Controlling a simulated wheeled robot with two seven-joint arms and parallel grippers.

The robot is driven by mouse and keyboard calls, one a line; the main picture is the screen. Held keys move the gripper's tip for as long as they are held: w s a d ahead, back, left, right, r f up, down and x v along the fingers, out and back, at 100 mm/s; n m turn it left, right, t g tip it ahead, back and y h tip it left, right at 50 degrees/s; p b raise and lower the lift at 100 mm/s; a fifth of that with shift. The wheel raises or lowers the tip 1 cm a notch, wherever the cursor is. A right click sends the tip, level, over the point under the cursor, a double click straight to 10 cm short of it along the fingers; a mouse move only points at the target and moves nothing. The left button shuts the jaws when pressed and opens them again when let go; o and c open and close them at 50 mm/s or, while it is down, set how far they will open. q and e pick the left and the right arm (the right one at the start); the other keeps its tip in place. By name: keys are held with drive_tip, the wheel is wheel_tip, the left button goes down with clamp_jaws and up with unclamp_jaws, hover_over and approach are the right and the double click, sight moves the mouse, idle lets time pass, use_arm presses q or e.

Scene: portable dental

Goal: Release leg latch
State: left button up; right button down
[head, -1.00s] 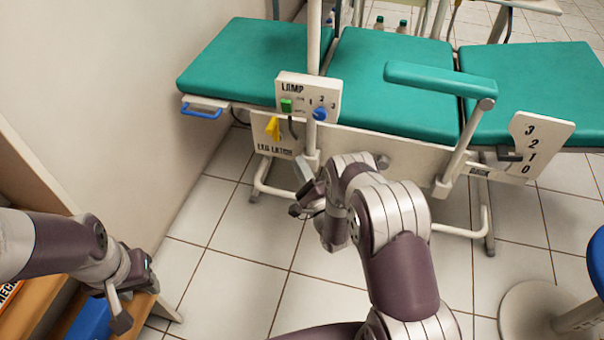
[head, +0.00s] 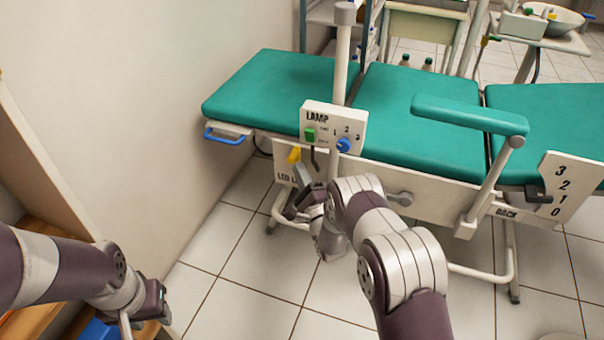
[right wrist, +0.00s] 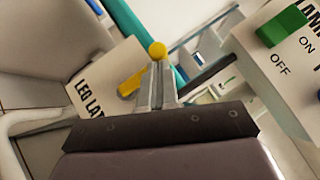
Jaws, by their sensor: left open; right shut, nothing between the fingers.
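The yellow leg latch lever (head: 294,155) is on the white leg latch plate (head: 284,174) below the lamp panel, under the chair's left section. My right gripper (head: 301,196) is just below and in front of it, partly covering the plate. In the right wrist view the closed fingertips (right wrist: 158,68) point at the lever's yellow ball end (right wrist: 157,50), with its yellow body (right wrist: 131,82) to their left. The fingers are shut with nothing between them. I cannot tell whether they touch the lever. My left gripper (head: 152,312) is open at lower left, away from the chair.
The lamp panel (head: 322,115), with its green switch (head: 310,135) and blue knob (head: 343,145), is close above my right gripper. A blue handle (head: 222,138) is on the left end. A wall closes off the left. Tiled floor (head: 240,265) is clear in front.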

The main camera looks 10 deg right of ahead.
drive_tip(key=shift+a+r+n+g+p, duration=0.15)
drive_tip(key=shift+n+g+p, duration=0.15)
drive_tip(key=shift+p, duration=0.15)
drive_tip(key=shift+w, duration=0.1)
drive_tip(key=w+a+n+g+p, duration=0.3)
drive_tip(key=a+n+g+p, duration=0.2)
drive_tip(key=n+g+p, duration=0.2)
drive_tip(key=shift+w+a+h+p, duration=0.2)
drive_tip(key=shift+w+h+p, duration=0.15)
drive_tip(key=shift+p, duration=0.45)
idle(0.5)
